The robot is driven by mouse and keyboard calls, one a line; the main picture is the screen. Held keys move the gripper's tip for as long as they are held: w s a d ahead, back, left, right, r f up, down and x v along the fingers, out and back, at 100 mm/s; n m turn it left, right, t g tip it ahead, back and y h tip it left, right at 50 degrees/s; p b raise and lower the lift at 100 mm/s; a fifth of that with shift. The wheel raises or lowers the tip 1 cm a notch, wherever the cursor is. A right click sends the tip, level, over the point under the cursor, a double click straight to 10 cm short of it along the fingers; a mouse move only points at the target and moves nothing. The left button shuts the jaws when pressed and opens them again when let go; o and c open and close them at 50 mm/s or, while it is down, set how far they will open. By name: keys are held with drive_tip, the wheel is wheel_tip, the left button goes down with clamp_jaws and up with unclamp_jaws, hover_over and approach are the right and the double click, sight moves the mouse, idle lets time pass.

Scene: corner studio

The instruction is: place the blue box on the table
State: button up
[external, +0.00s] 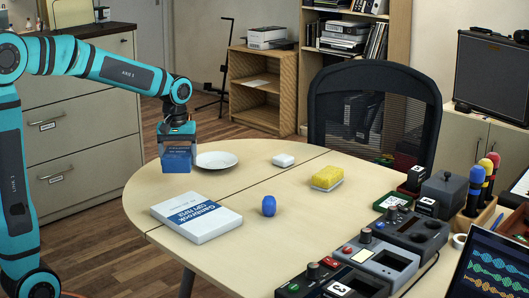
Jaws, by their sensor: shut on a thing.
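The blue box (176,160) is held upright in my gripper (177,134) at the far left part of the round-ended wooden table (285,237). My gripper points down and is shut on the upper part of the box, which the fingers partly hide. The box appears over the tabletop near its left edge. I cannot tell whether its bottom touches the table or hangs just above it.
A white plate (216,160) lies right beside the box.

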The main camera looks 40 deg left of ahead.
sight(178, 152)
drive_tip(key=shift+f, duration=3.15)
drive_tip(key=shift+f, duration=0.15)
drive_tip(key=o, duration=1.3)
wheel_tip(178, 152, up, 12)
drive_tip(key=shift+r, duration=0.2)
drive_tip(key=s+r+m+t, duration=0.3)
drive_tip(key=s+r+t, duration=0.2)
drive_tip(key=s+r, duration=0.2)
drive_tip(key=s+d+r+m+t, duration=0.1)
drive_tip(key=s+r+m+t, duration=0.2)
drive_tip(key=s+r+t, duration=0.3)
drive_tip(key=s+d+r+m+t, duration=0.1)
drive_tip(key=s+r+m+t, duration=0.2)
drive_tip(key=s+r+t, duration=0.3)
drive_tip(key=shift+s+d+r, duration=0.15)
drive_tip(key=shift+s+r, duration=0.8)
drive_tip(key=shift+s, duration=0.3)
drive_tip(key=shift+s+d+r, duration=0.1)
drive_tip(key=shift+s+r, duration=0.85)
drive_tip(key=shift+s, duration=0.25)
